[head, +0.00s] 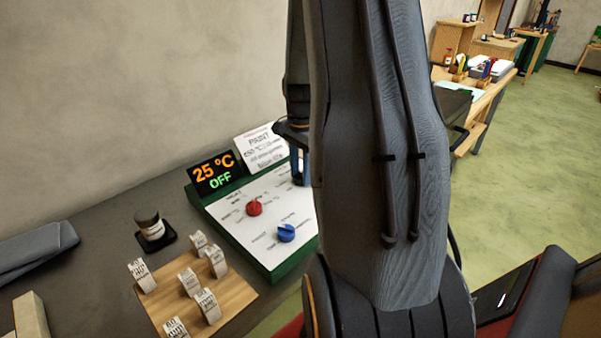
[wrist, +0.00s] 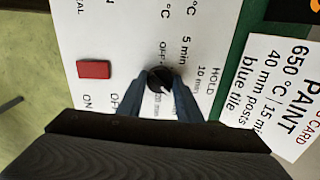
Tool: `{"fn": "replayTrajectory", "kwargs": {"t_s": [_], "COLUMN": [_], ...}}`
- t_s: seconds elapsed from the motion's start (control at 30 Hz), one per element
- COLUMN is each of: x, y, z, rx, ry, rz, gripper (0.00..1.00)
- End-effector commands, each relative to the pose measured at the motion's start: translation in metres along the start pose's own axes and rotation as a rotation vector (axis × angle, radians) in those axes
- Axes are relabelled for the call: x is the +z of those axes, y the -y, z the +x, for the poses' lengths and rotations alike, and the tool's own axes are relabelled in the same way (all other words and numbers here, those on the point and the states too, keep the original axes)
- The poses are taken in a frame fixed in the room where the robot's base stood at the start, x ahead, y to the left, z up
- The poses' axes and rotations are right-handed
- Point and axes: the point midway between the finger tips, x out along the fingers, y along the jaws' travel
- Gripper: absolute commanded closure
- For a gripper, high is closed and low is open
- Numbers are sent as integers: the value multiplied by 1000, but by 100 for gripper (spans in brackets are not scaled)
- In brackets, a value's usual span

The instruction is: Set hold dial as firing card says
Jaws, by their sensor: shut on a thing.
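The hold dial (wrist: 160,78) is a small round black knob on the white panel, under the word HOLD in the wrist view. My gripper (wrist: 163,84) is shut on it, one finger on each side. Labels 5 min, 10 min and OFF show around it; others are partly covered by the fingers. I cannot tell for sure where its pointer stands. The firing card (wrist: 283,85) reads PAINT, 650 °C, 15 min (cut by the edge), 40 mm posts, blue tile; it also stands behind the panel in the head view (head: 262,148). My arm hides the hold dial there.
The green-edged control box (head: 245,235) carries a red dial (head: 254,208), a blue dial (head: 286,233) and a display (head: 214,175) reading 25 °C OFF. A red switch (wrist: 94,69) lies near the hold dial.

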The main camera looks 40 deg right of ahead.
Motion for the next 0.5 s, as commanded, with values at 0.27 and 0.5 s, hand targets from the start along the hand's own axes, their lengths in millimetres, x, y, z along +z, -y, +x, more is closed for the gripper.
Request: {"fn": "replayTrajectory", "kwargs": {"t_s": [0.27,0.5], "x": [-1,-1], "y": [1,1], "z": [-1,-1], "rx": [-2,-3], "ry": [-2,-2], "rz": [44,46], "gripper": [90,90]}}
